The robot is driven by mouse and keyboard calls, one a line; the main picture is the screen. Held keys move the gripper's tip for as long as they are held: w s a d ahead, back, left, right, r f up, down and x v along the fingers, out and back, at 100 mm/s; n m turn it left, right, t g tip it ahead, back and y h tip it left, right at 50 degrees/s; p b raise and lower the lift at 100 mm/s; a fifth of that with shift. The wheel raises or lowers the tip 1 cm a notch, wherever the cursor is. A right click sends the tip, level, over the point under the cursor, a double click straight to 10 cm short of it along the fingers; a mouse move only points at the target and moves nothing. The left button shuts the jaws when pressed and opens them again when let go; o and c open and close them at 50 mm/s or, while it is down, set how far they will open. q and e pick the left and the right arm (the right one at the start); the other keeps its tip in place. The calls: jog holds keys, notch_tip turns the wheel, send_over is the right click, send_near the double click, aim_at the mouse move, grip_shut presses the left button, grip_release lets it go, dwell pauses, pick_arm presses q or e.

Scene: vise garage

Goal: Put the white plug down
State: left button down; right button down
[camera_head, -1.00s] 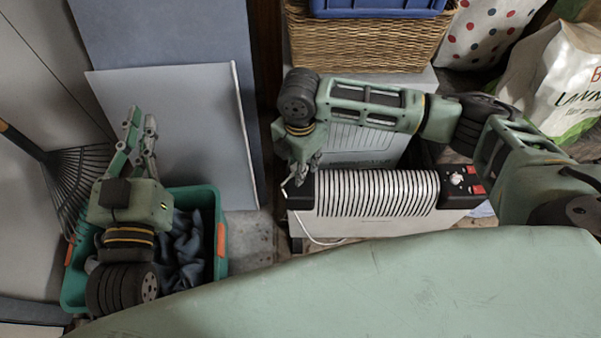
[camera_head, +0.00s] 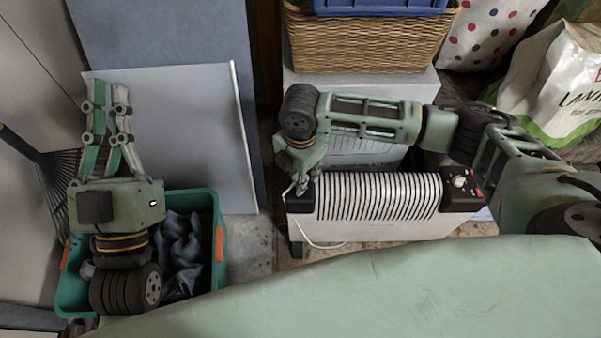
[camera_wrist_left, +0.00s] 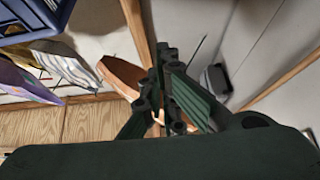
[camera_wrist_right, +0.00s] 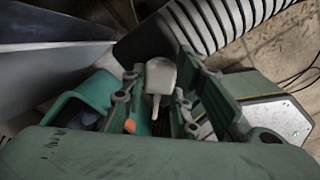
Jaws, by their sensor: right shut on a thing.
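In the head view my right gripper (camera_head: 300,184) is at the left end of the white heater (camera_head: 375,196); the plug is hard to make out there. A thin white cord (camera_head: 318,243) hangs at the heater's left front. My left gripper (camera_head: 105,95) is empty, its fingers a little apart, above and behind the green bin; its fingers also show in the left wrist view (camera_wrist_left: 161,85).
The green bin (camera_head: 221,235) with dark cloth stands at left. A grey panel (camera_head: 190,120) leans behind it. A wicker basket (camera_head: 365,42) sits behind the heater, and a rake (camera_head: 50,185) stands far left. A patch of floor (camera_head: 250,240) between bin and heater is bare.

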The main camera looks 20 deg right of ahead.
jog(key=c, duration=1.4)
grip_release()
